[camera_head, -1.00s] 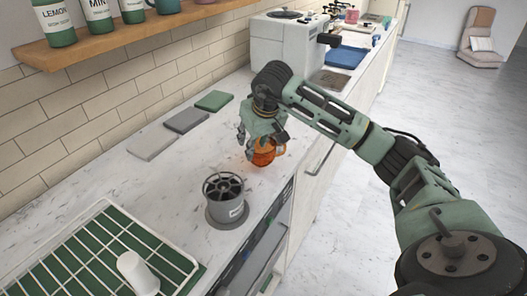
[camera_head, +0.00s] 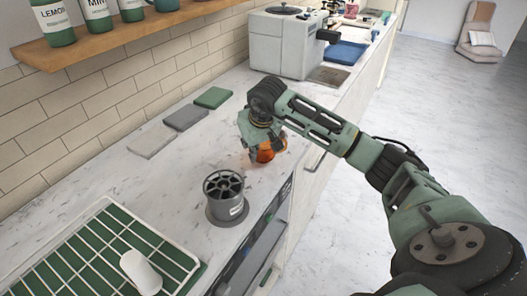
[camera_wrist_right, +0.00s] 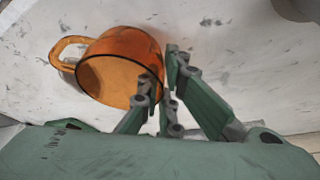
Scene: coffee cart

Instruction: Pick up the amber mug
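The amber mug (camera_head: 266,153) is glassy orange and is at the right part of the counter, past the grey cylinder. In the right wrist view the amber mug (camera_wrist_right: 118,66) has its mouth turned toward the camera and its handle to the left. My right gripper (camera_head: 262,138) is over the mug and hides its upper part. In the wrist view the right gripper's fingers (camera_wrist_right: 164,84) are close together on either side of the mug's right wall, shut on it. Whether its base touches the counter is unclear. My left gripper is not in view.
A grey cylinder with dark dividers (camera_head: 226,197) stands nearer on the counter. A white wire rack (camera_head: 75,237) holds a white cup (camera_head: 141,272). Flat coasters (camera_head: 186,118) lie along the wall. A white machine (camera_head: 282,44) stands farther back.

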